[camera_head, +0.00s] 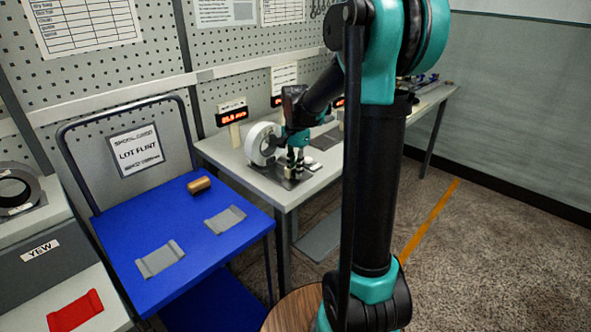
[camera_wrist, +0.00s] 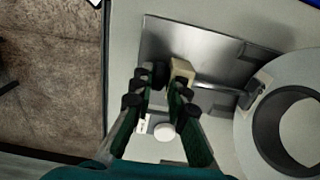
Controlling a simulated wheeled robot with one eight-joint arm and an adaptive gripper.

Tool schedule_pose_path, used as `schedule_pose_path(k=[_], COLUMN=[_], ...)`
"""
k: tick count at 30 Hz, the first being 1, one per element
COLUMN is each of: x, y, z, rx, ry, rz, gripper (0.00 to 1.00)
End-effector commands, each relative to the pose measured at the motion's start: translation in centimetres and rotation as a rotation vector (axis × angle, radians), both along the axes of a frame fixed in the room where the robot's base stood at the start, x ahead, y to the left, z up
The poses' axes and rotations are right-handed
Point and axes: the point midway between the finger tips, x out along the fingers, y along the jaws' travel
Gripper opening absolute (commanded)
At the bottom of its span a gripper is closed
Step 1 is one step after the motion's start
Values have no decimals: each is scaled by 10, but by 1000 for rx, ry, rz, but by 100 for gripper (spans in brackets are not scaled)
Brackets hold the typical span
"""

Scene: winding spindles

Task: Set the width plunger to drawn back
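The width plunger appears in the wrist view as a dark knob (camera_wrist: 160,74) beside a beige block (camera_wrist: 183,70), with a metal rod (camera_wrist: 218,88) running right toward a bracket near the spool. My gripper (camera_wrist: 161,83) is over the metal plate, with its two dark fingertips close on either side of the knob. Whether they touch or grip it cannot be told. In the head view my gripper (camera_head: 296,164) points down at the bench fixture beside the white spool (camera_head: 263,144). The plunger itself is hidden or too small there.
The metal base plate (camera_wrist: 185,40) lies on the grey bench (camera_head: 226,152). A round white button (camera_wrist: 164,131) lies close to my fingers. The spool ring (camera_wrist: 246,130) stands right of the fixture. A blue cart (camera_head: 140,212) stands left of the bench.

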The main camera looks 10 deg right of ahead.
Motion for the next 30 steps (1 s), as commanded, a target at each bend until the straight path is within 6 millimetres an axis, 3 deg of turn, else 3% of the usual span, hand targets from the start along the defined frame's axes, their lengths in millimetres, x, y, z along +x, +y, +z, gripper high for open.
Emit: schedule_pose_path(k=[14,23,30], x=[-1,-30,-33], y=[-1,-22,-24], z=[0,0,0], rx=[0,0,-2], ry=[0,0,2], rz=[0,-3,-1], gripper=[0,0,0])
